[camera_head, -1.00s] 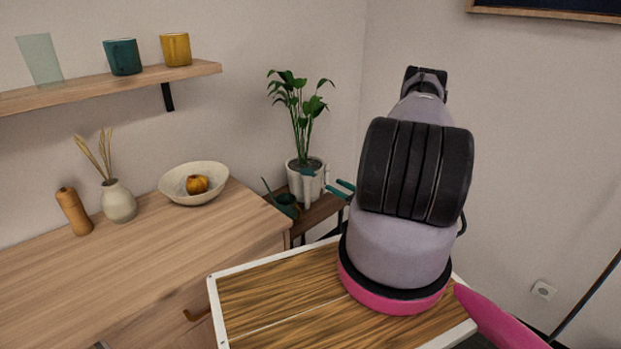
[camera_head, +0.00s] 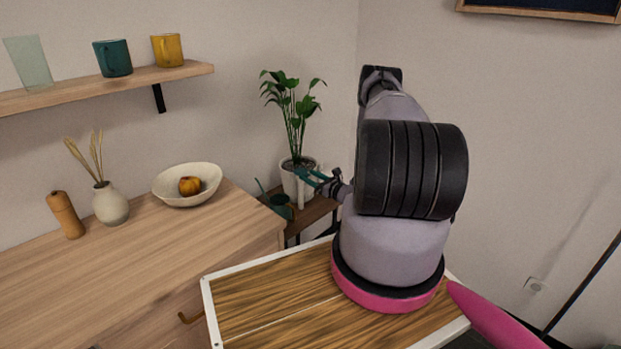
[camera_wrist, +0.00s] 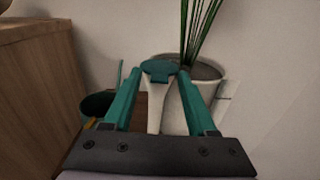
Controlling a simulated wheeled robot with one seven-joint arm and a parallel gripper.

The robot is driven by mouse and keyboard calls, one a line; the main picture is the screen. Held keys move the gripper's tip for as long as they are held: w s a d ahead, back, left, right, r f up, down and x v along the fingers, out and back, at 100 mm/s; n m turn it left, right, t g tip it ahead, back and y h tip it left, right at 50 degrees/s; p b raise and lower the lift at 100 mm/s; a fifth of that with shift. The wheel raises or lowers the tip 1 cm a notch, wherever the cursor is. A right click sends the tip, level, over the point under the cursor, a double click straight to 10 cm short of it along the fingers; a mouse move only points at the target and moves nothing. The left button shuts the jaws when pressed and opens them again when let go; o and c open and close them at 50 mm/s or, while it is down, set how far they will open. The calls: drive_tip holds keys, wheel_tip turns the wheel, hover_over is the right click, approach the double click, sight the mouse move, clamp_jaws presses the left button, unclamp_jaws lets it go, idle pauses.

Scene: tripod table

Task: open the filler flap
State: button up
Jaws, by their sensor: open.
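The teal filler flap (camera_wrist: 160,70) lies over the top of a white filler spout (camera_wrist: 155,110) on the front of the white plant pot (camera_wrist: 208,96). The pot (camera_head: 289,182) also shows in the head view, with the flap hard to make out behind the fingers. My gripper (camera_wrist: 158,78) is open, with its teal fingers on either side of the flap in the wrist view. In the head view my gripper (camera_head: 308,178) is at the pot's front right. I cannot tell whether a finger touches the flap.
The pot stands on a low wooden stand (camera_head: 310,212) with a dark green watering can (camera_head: 281,207) on the left. A wooden cabinet (camera_wrist: 38,90) rises close at left. A wood-topped tray or table (camera_head: 270,312) is in front. Walls close off the back and right.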

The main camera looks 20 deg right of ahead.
clamp_jaws()
drive_tip(key=shift+r, duration=0.1)
idle(1.2)
